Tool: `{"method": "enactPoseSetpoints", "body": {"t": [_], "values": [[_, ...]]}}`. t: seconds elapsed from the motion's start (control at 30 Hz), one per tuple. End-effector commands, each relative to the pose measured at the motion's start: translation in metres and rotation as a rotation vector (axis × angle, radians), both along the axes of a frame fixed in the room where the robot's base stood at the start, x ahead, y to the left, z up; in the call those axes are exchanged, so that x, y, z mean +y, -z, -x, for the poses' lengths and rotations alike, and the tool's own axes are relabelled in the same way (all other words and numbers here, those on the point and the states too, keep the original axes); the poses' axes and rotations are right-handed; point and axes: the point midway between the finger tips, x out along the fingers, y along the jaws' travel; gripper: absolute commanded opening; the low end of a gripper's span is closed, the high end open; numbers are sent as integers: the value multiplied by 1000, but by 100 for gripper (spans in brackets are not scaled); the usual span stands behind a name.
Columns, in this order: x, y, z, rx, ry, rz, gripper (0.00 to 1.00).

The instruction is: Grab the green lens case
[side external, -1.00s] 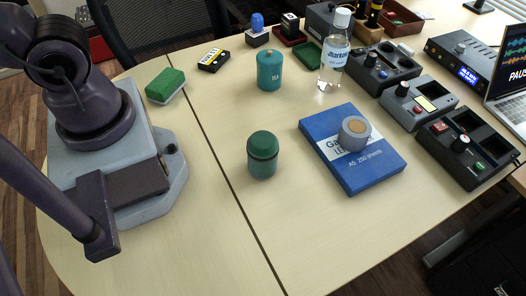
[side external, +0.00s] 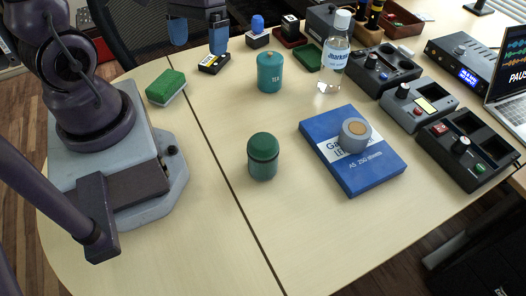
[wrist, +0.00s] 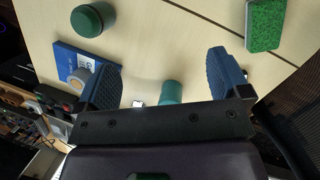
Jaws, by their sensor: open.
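The green lens case (side external: 263,158), a dark green cylinder with a domed lid, stands upright on the table left of the blue paper box (side external: 378,175). It also shows at the upper left of the wrist view (wrist: 92,19). My gripper (side external: 198,34) is at the top of the side view, above the table's far edge, well apart from the case. In the wrist view its blue fingers (wrist: 165,78) are spread wide, with nothing held between them.
A teal tea canister (side external: 269,73) stands beyond the case, with a clear bottle (side external: 334,52) to its right. A green sponge (side external: 166,87) lies at left. A tape roll (side external: 354,134) sits on the blue box. Table around the case is clear.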

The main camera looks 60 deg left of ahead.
Motion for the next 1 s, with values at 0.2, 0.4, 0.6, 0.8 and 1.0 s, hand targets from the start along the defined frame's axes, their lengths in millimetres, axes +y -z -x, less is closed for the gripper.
{"method": "enactPoseSetpoints", "body": {"t": [0.2,0.4,0.6,0.8,1.0], "values": [[5,64,12,258,-255,269,95],[-6,115,23,448,-499,555,95],[-27,158,24,595,-751,876,95],[-43,184,10,662,-948,1138,95],[-40,180,-15,624,-1017,1239,95]]}}
